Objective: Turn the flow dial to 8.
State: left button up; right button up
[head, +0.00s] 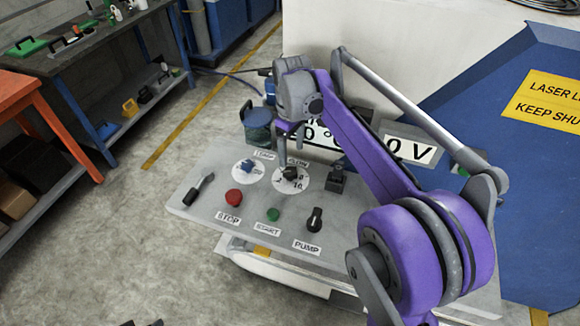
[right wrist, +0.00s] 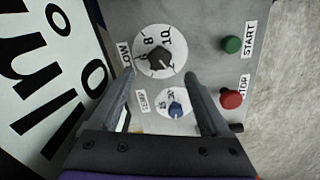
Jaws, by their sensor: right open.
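The flow dial (head: 290,174) is a dark knob on a white round scale on the grey panel, beside the label FLOW. In the right wrist view the dial (right wrist: 160,59) lies just beyond the fingertips, with an 8 and a 10 readable on its scale. I cannot tell exactly which number its pointer marks. My right gripper (head: 287,150) is over the dial from above, pointing down, and partly covers its scale. In the right wrist view my right gripper (right wrist: 158,75) is open, its fingers apart with nothing between the tips. My left gripper is not in view.
A blue knob (head: 248,166) sits left of the flow dial. The red STOP button (head: 233,196), green START button (head: 273,214) and black PUMP switch (head: 315,220) are nearer the panel's front. A black switch (head: 337,179) stands right of the dial. Display signs stand behind.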

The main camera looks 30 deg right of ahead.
aim_at(291, 171)
notch_tip(291, 171, down, 8)
jog(key=shift+w+a+r, duration=0.1)
jog(key=shift+r, duration=0.05)
grip_shut()
dwell(0.5)
